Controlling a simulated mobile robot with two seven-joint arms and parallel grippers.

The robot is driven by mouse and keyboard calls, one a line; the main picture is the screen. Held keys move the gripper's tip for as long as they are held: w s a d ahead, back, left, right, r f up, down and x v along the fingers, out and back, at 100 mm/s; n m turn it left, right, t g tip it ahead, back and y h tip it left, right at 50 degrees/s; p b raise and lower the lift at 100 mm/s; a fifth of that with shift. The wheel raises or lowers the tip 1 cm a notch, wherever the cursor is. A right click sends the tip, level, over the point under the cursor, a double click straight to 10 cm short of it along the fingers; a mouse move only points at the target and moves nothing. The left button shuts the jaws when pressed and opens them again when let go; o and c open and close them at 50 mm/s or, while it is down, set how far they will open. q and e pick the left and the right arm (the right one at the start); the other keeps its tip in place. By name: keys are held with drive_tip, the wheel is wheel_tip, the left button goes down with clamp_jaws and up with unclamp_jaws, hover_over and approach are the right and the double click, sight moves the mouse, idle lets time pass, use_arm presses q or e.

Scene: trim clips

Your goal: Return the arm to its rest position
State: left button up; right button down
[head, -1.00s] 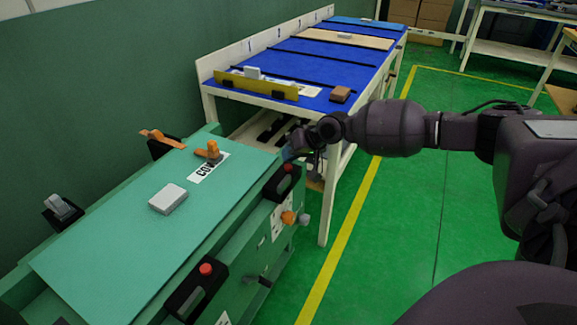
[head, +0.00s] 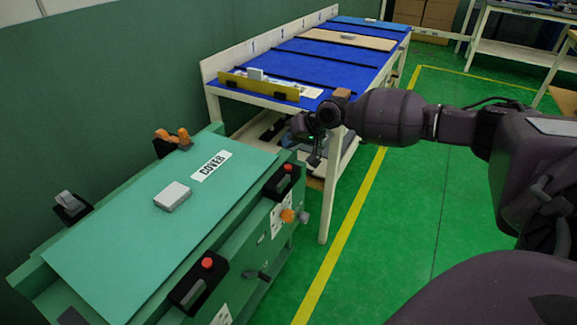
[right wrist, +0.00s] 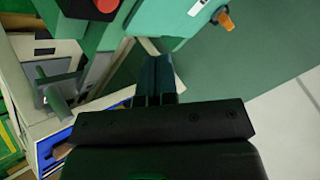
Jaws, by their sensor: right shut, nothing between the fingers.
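My right gripper (head: 304,132) hangs at the end of its arm, to the right of the far end of the green machine (head: 240,222) and in front of the blue-topped bench (head: 330,72). In the right wrist view its dark fingers (right wrist: 155,78) are together and empty, apart from the machine's parts. The green cover (head: 125,235) lies on the machine with its "COVER" label uncovered and a light grey block (head: 172,196) on top. An orange clip (head: 173,137) sits at the cover's far left edge. My left gripper does not show.
A grey clip (head: 68,204) stands at the cover's left edge. Green floor (head: 400,220) to the right is clear.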

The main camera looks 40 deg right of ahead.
idle(0.6)
drive_tip(key=shift+w+d+r+n+h, duration=0.15)
drive_tip(key=shift+n+h, duration=0.15)
drive_tip(key=shift+n, duration=0.5)
drive_tip(key=a+n+t, duration=0.2)
drive_tip(key=a+n, duration=0.4)
drive_tip(key=a, duration=0.1)
drive_tip(key=s+a+f+n+t+y+p, duration=0.1)
drive_tip(key=s+a+f+n+t+p, duration=0.2)
drive_tip(key=s+a, duration=0.8)
use_arm(q)
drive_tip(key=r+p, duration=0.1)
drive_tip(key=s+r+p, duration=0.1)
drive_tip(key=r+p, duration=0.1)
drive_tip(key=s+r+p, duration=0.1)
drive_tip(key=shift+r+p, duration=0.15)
drive_tip(key=shift+p, duration=0.15)
use_arm(e)
drive_tip(key=s+f+m+g+h, duration=0.1)
drive_tip(key=s+f+m+h, duration=0.1)
drive_tip(key=s, duration=1.2)
drive_tip(key=s+f+m+g+h, duration=0.1)
drive_tip(key=s+f+m, duration=0.3)
drive_tip(key=s, duration=1.1)
wheel_tip(320, 180, down, 3)
drive_tip(key=shift+d+r+h, duration=0.2)
drive_tip(key=shift+d+h, duration=0.05)
drive_tip(key=shift+h, duration=0.65)
